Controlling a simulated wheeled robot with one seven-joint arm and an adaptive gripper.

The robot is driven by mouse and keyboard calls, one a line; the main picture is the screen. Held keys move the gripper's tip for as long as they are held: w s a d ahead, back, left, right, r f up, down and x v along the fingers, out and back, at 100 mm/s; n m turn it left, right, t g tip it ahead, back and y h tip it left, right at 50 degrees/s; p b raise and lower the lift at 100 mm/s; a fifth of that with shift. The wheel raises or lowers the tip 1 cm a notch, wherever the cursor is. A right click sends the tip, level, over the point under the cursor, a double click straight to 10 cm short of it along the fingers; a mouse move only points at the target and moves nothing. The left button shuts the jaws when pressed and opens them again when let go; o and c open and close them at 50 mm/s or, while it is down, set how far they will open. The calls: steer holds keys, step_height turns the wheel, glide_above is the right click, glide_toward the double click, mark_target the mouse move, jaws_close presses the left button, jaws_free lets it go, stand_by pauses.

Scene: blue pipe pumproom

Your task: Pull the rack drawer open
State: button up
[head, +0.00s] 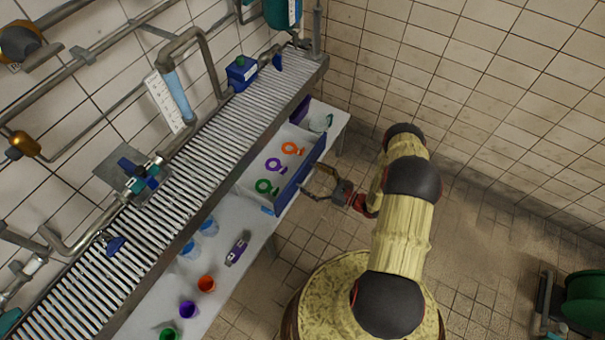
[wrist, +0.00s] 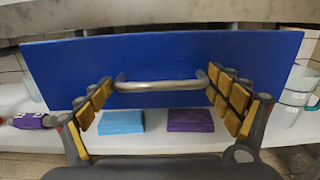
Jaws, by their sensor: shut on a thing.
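The rack drawer (head: 304,172) has a blue front and holds orange, purple and green ring-shaped items. In the head view it stands out from under the slatted rack, with its inside showing. In the wrist view its blue front (wrist: 60,65) spans most of the picture, with a grey metal bar handle (wrist: 160,86) across the middle. In the head view my gripper (head: 318,188) is at the drawer front; the exact contact is too small to see.
A white shelf (head: 222,262) under the slatted rack (head: 165,190) bears several coloured cups and a purple item (head: 237,248). A blue block (wrist: 122,122) and a purple block (wrist: 190,120) lie below the drawer front. A clear mug (wrist: 296,95) stands right.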

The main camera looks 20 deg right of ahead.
steer(key=shift+s+d+r, duration=0.1)
steer(key=shift+s+d, duration=0.15)
steer(key=shift+d, duration=0.15)
steer(key=o, duration=1.5)
steer(key=shift+c, duration=0.2)
steer(key=shift+s, duration=0.1)
steer(key=v, duration=1.2)
